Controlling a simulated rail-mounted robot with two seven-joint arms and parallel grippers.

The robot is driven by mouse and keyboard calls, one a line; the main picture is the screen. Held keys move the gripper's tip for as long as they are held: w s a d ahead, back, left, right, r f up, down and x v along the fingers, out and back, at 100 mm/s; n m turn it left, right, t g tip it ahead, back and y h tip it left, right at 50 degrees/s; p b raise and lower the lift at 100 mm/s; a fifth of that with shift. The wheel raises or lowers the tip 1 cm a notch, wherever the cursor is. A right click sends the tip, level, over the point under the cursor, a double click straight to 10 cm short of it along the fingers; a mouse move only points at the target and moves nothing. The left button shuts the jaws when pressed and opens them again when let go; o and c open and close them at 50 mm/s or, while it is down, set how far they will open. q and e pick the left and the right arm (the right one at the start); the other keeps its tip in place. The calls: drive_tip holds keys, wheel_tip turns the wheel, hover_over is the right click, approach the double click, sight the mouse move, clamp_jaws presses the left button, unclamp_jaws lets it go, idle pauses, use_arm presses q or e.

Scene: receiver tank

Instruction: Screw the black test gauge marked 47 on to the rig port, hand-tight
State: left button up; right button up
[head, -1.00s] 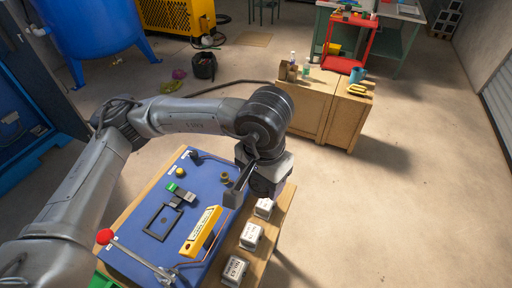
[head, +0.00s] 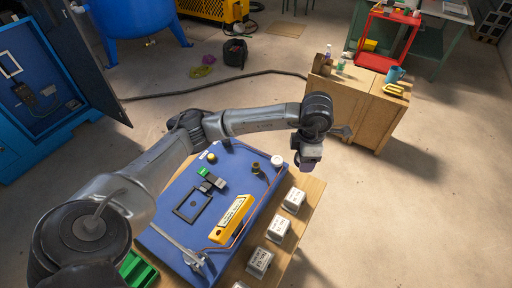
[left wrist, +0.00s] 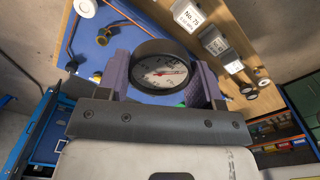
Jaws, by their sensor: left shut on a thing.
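My left gripper (left wrist: 158,82) is shut on a round black gauge (left wrist: 160,72) with a white dial and a red needle; its marking is not readable. The dial faces the wrist camera. In the head view the left gripper (head: 308,162) is above the far right corner of the blue rig panel (head: 190,235), and the gauge is mostly hidden. A brass fitting (head: 255,167), perhaps the rig port, stands on the panel left of the gripper, apart from it. A white round part (head: 277,161) lies between them. My right gripper is not in view.
Several labelled grey-white boxes (head: 278,228) line the wooden strip right of the panel. A yellow labelled bar (head: 232,218), a metal lever (head: 180,246) and a green block (head: 204,172) are on the panel. A wooden cabinet (head: 350,110) stands behind, with clear floor at right.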

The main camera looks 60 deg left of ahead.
use_arm(q)
drive_tip(key=s+a+f+n+b, duration=0.1)
drive_tip(key=a+f+n, duration=0.4)
drive_tip(key=n, duration=0.3)
drive_tip(key=s+a+f+n+b, duration=0.1)
drive_tip(key=s+a+f+n, duration=0.1)
drive_tip(key=a+f+n, duration=0.3)
drive_tip(key=s+a+f+n+b, duration=0.1)
drive_tip(key=s+a+f+n, duration=0.1)
drive_tip(key=a+f+n, duration=0.4)
drive_tip(key=shift+a+n, duration=0.75)
drive_tip(key=shift+n, duration=0.5)
drive_tip(key=shift+a+n, duration=0.7)
drive_tip(key=shift+n, duration=0.55)
drive_tip(key=shift+f+b, duration=0.65)
drive_tip(key=shift+f, duration=0.3)
